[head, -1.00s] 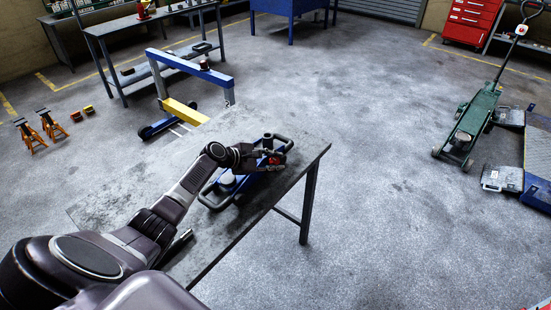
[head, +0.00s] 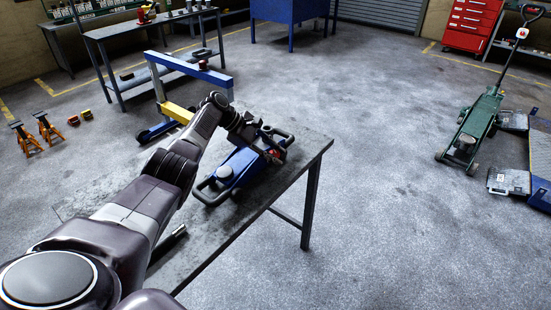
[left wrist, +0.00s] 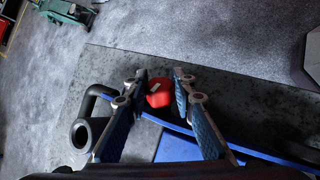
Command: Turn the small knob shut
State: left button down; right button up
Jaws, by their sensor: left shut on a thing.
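A blue trolley jack (head: 240,163) lies on the grey workbench (head: 310,150), with black grips or bars at both ends. Its small red knob (head: 275,153) shows near the far end, partly behind my left gripper (head: 268,154). In the left wrist view the red knob (left wrist: 159,94) with a pale mark sits between the two fingers of my left gripper (left wrist: 162,82). The gripper is shut on the knob. A black round socket (left wrist: 82,133) of the jack is left of the fingers. My right gripper is not in view.
A dark rod (head: 170,243) lies on the bench near my left arm. A green floor jack (head: 474,125) stands on the floor at the right. A blue and yellow frame (head: 190,68) stands behind the bench. Open floor lies right of the bench.

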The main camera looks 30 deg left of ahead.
pick_arm(q)
jog(key=shift+d, duration=0.1)
dwell(0.3)
jog(key=c, duration=1.6)
grip_release()
jog(key=v, duration=1.2)
jog(key=shift+w, duration=0.1)
jog(key=shift+f, duration=0.1)
